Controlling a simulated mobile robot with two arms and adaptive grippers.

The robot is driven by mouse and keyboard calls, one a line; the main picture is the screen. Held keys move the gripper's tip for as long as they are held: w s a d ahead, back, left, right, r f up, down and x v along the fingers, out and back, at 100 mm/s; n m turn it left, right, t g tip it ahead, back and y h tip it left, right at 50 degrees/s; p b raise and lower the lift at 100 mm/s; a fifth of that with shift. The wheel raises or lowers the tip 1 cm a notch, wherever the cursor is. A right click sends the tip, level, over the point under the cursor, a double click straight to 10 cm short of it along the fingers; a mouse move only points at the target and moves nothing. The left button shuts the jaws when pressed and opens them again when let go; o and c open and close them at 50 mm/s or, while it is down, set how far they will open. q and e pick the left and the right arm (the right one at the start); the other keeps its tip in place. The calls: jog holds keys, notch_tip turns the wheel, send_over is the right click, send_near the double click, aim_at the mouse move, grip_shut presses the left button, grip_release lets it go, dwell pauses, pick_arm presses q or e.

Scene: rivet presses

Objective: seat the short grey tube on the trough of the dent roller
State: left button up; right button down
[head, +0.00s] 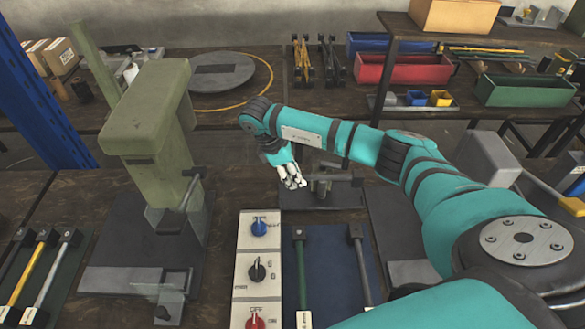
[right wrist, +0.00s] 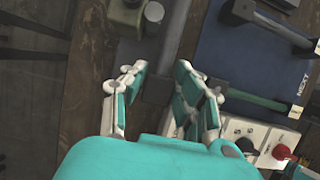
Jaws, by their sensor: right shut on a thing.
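My right gripper (head: 291,180) reaches in from the right and points down beside a dark fixture on a plate, which looks like the dent roller (head: 325,183). In the right wrist view the two fingers of my right gripper (right wrist: 162,100) are shut on a dark grey piece, which looks like the short grey tube (right wrist: 158,88). Part of the fixture (right wrist: 128,14) shows at the top of that view, beyond the fingertips. The tube is hidden in the head view. The trough is not clearly visible, and I cannot tell whether the tube touches it. My left gripper is not in view.
A pale green press (head: 150,125) stands tall at the left. A white control panel (head: 257,270) with knobs lies in front. A blue mat (head: 330,270) carries a green bar (head: 301,275) and a grey bar (head: 362,270). Bins, including a red one (head: 403,69), stand at the back.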

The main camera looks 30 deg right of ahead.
jog(key=shift+s+r, duration=0.25)
jog(key=shift+s, duration=0.15)
jog(key=shift+w+f, duration=0.1)
jog(key=shift+w, duration=0.05)
jog(key=shift+w+f, duration=0.1)
jog(key=shift+f, duration=0.2)
notch_tip(320, 180, down, 2)
jog(key=shift+f+b, duration=0.1)
jog(key=shift+b, duration=0.9)
notch_tip(320, 180, down, 3)
jog(key=shift+f+b, duration=0.15)
jog(key=shift+b, duration=1.05)
jog(key=shift+f+b, duration=0.35)
jog(key=shift+f, duration=0.3)
pick_arm(q)
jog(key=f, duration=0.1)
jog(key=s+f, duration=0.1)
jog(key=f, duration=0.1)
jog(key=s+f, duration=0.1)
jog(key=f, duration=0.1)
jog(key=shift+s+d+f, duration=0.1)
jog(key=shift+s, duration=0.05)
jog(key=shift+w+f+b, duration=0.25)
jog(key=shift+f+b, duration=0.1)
jog(key=shift+b, duration=0.05)
pick_arm(e)
jog(key=shift+f, duration=0.65)
